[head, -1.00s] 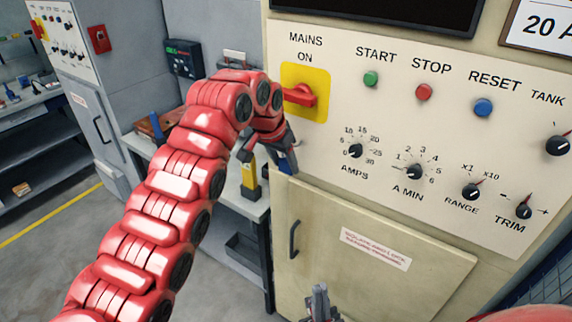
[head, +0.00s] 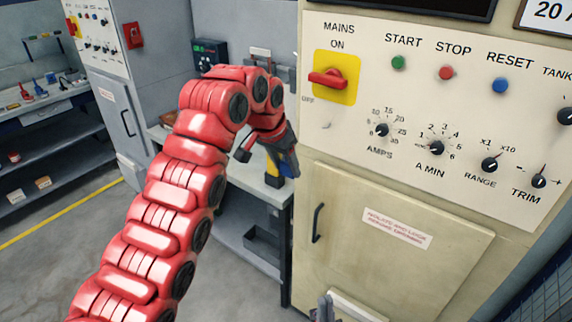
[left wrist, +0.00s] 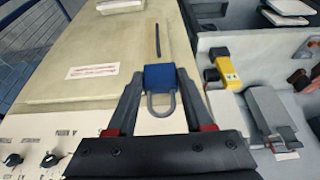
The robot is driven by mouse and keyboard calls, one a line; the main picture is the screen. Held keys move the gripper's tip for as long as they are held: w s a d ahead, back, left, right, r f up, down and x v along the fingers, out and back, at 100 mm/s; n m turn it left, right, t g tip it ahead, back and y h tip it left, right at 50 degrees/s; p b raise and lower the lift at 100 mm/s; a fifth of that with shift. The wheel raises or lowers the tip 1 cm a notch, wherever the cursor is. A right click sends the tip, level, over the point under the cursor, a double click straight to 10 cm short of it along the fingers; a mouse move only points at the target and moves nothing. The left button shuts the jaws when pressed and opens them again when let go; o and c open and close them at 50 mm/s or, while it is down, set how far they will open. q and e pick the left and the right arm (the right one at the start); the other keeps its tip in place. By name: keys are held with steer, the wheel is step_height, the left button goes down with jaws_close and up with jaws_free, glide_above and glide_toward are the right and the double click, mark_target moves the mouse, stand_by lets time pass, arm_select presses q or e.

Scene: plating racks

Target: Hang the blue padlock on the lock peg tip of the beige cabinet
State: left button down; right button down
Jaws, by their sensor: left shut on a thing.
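The blue padlock (left wrist: 159,76) is between the fingertips of my left gripper (left wrist: 158,84) in the left wrist view. Its grey shackle points toward the bottom of that picture. In the head view my left gripper (head: 288,160) is shut at the left edge of the beige cabinet (head: 400,255), left of and below the MAINS switch; the padlock is mostly hidden there. A small pale peg (head: 327,125) sticks out below the red switch handle (head: 328,78), next to OFF. The padlock is apart from it. A grey part of my right gripper (head: 325,309) shows at the bottom edge.
A grey workbench (head: 245,175) stands left of the cabinet, with a yellow and black tool (left wrist: 226,68) on it. The cabinet door has a dark handle (head: 317,223). Knobs and buttons line the panel. Open floor lies at left.

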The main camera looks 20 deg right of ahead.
arm_select(q)
steer(key=shift+f, duration=0.15)
steer(key=shift+a+b, duration=0.1)
steer(key=shift+b, duration=0.2)
steer(key=shift+s+a+f+b, duration=0.15)
steer(key=shift+s+a+b, duration=0.1)
steer(key=shift+b, duration=0.15)
steer(key=shift+s+a+b, duration=0.1)
steer(key=shift+b, duration=0.2)
steer(key=s+a+b, duration=0.3)
steer(key=s+a, duration=0.1)
steer(key=a, duration=0.1)
steer(key=shift+a+r, duration=0.15)
steer(key=shift+r, duration=0.3)
stand_by(0.3)
stand_by(1.0)
